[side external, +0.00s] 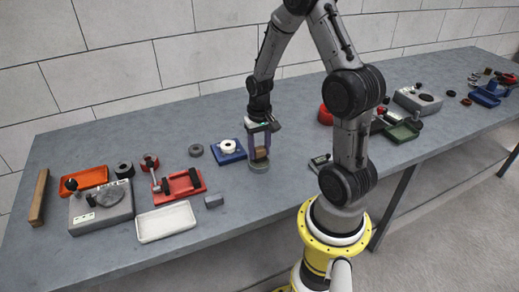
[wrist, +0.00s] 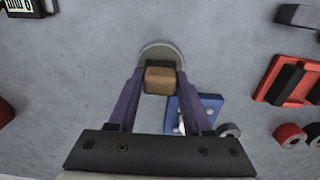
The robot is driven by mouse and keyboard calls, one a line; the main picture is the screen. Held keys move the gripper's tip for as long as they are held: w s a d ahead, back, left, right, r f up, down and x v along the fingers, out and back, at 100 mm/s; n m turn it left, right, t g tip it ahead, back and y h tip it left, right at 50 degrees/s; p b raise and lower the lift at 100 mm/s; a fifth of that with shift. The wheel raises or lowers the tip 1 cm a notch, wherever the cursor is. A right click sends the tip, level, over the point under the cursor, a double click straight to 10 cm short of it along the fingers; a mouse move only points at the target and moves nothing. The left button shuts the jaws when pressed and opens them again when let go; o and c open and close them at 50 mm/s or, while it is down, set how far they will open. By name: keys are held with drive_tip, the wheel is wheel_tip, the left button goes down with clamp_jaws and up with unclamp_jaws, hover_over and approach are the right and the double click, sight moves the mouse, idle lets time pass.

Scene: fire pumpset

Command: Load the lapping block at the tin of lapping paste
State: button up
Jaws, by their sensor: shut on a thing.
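My gripper (side external: 260,156) is shut on a small brown block, the lapping block (side external: 261,153). In the wrist view the block (wrist: 160,80) sits between the two purple fingers. Below it is a low round grey-green tin, which I take for the lapping paste (side external: 258,167). The tin (wrist: 157,51) shows past the block in the wrist view, partly hidden by it. The block is over the tin or on it; I cannot tell whether they touch. The underside of the block is hidden.
A blue tray (side external: 238,157) with a white ring is close beside the tin. Further left are a red fixture (side external: 199,184), a white tray (side external: 167,235), a small grey block (side external: 214,201) and a grey machine (side external: 78,222). Bench in front of the tin is clear.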

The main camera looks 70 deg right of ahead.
sight(259, 148)
drive_tip(key=shift+f, duration=0.55)
idle(1.3)
drive_tip(key=shift+r, duration=3.6)
drive_tip(key=w+a+f+n, duration=0.1)
drive_tip(key=w+a+n, duration=0.8)
drive_tip(key=w+a, duration=0.8)
drive_tip(key=shift+w+a+f, duration=0.15)
drive_tip(key=shift+a+f, duration=0.1)
drive_tip(key=shift+a, duration=0.8)
